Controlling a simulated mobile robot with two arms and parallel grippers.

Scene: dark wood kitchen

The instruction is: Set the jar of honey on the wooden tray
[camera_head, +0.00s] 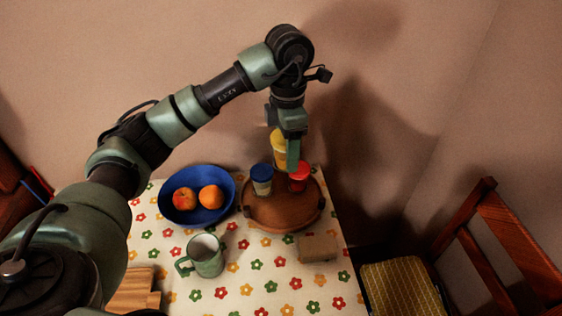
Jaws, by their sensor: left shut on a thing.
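A yellow jar (279,152), which looks like the honey, is held in my left gripper (287,150). That gripper points down and is shut on the jar, with one finger covering its right side. The round brown wooden tray (285,213) lies below, at the back right of the table. The yellow jar is at the tray's far side; I cannot tell whether its base touches the tray. A blue-lidded jar (261,180) and a red-lidded jar (299,178) stand on the tray in front of it. My right gripper is out of view.
A blue bowl (228,187) with two fruits stands left of the tray. A green mug (206,256) and a small tan block (318,248) are nearer. A wooden board (133,290) lies front left. The wall is close behind; a chair (470,250) stands at right.

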